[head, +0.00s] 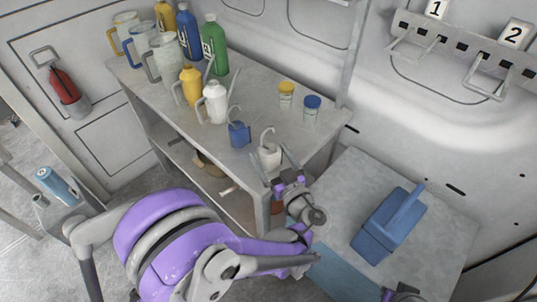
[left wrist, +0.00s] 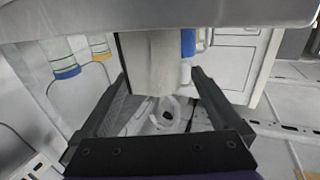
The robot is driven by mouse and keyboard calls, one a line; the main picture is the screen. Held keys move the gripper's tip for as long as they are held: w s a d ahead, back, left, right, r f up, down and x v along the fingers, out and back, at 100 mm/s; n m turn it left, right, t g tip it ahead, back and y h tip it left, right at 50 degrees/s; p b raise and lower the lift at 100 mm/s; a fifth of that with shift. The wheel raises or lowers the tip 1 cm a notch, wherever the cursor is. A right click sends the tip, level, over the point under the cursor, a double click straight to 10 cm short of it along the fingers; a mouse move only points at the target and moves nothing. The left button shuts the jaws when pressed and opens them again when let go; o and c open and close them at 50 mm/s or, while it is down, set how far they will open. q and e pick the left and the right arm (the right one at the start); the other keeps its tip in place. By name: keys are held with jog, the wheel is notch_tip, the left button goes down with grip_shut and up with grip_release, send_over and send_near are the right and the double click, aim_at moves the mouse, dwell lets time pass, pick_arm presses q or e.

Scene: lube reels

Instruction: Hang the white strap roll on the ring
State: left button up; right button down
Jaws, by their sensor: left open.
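A small white container with a curved hook on top (head: 269,155) stands near the table's front right corner; I cannot tell for sure whether it is the strap roll. In the left wrist view, which looks upside down, the container (left wrist: 150,62) appears between the open fingers (left wrist: 158,88), apart from both. Wire loops hang from the wall rack under label 1 (head: 412,42) and label 2 (head: 488,75). My right gripper (head: 402,292) barely shows at the bottom edge.
A blue hooked container (head: 239,135) stands close by on the grey table (head: 250,82). A yellow-lidded jar (head: 286,96) and a blue-lidded jar (head: 311,109) stand behind. Jugs and bottles crowd the far left. A blue bin (head: 385,228) sits on the lower surface at right.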

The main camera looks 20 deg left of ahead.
pick_arm(q)
jog(key=x, duration=0.4)
jog(key=shift+w+a+f, duration=0.15)
jog(key=shift+w+a, duration=0.1)
grip_shut()
